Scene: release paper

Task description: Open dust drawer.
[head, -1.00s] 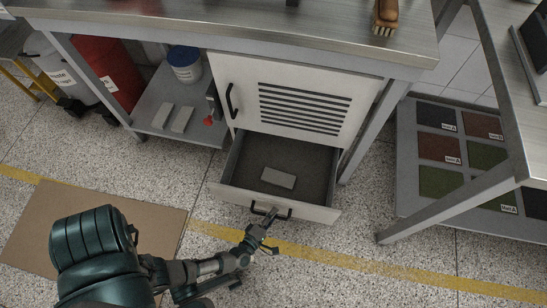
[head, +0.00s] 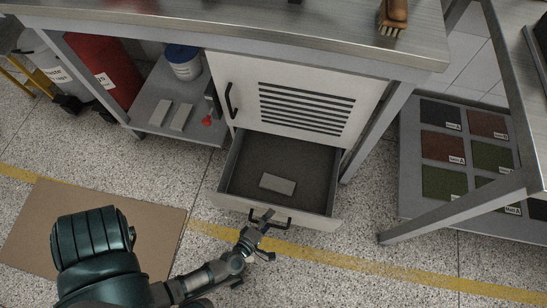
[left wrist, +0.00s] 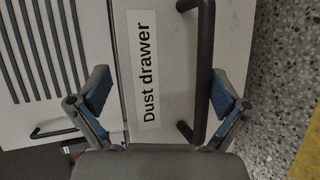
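The dust drawer (head: 232,205) is pulled out below the slatted white cabinet door, with its grey inside showing. Its dark bar handle (head: 283,223) is on the front face. In the left wrist view, the front bears a "Dust drawer" label (left wrist: 146,65), and the handle (left wrist: 204,70) lies between my fingers, nearer the right one. My left gripper (head: 260,232) is at the handle's left part in the head view. Its fingers (left wrist: 160,95) are spread apart in the left wrist view. Contact with the bar is unclear. My right gripper is in neither view.
A grey block (head: 277,184) lies in the drawer. The cabinet door (head: 300,95) above is closed. A table leg (head: 368,130) stands right of the drawer. A brown cardboard sheet (head: 150,228) lies on the floor at left. Floor in front of the drawer is open.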

